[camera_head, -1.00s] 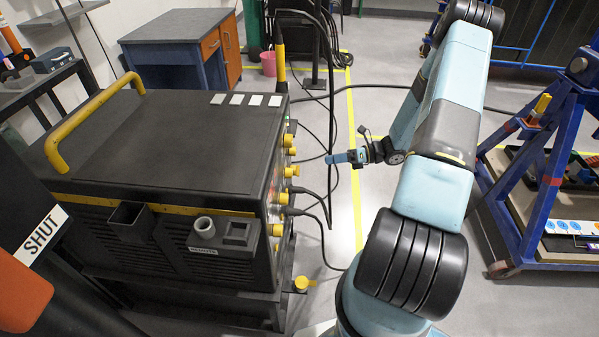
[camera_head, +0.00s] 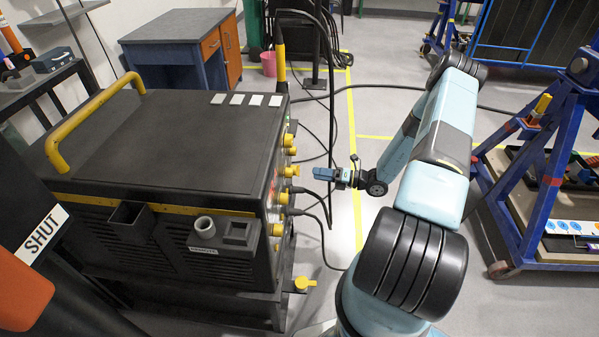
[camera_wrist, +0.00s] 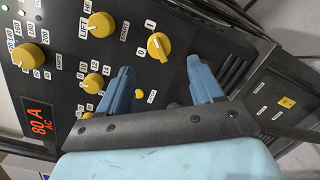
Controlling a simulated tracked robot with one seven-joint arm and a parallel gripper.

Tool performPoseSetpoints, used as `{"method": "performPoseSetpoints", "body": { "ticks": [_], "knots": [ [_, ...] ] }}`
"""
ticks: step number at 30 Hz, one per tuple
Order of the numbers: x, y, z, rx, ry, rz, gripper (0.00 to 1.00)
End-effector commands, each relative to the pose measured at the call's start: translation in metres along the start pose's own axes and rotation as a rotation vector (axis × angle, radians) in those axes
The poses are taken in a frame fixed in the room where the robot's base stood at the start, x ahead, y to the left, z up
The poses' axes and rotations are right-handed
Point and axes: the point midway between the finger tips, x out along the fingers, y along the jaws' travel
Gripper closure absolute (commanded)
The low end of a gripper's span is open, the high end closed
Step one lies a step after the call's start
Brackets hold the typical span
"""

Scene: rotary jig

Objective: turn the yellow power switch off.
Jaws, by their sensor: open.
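A yellow rotary knob (camera_wrist: 158,46), which looks like the power switch, is on the dark front panel in the wrist view. A white label marked I sits just above it; I cannot clearly tell which way the knob points. My gripper (camera_wrist: 160,64) is open and empty, its two blue fingers apart in front of the panel. The knob shows just beyond and between the fingertips, and no contact is visible. In the head view my gripper (camera_head: 327,174) is to the right of the machine's (camera_head: 180,150) control side. The switch cannot be picked out there.
Other yellow knobs (camera_wrist: 101,25) and a red display reading 80 A AC (camera_wrist: 40,121) are on the panel. Black cables (camera_head: 328,130) hang by the control side, near my gripper. A blue wheeled frame (camera_head: 520,200) stands at the right.

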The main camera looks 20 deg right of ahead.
Motion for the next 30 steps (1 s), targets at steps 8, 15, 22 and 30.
{"method": "performPoseSetpoints", "body": {
  "ticks": [8, 15, 22, 30],
  "knots": [
    [0.048, 0.0, -0.001, 0.001, 0.001, 0.002, 0.34],
    [0.072, 0.0, 0.0, -0.001, 0.001, 0.0, 0.34],
    [0.078, 0.0, 0.0, -0.001, -0.001, -0.001, 0.34],
    [0.077, 0.0, 0.0, -0.001, -0.001, -0.001, 0.44]
  ]
}}
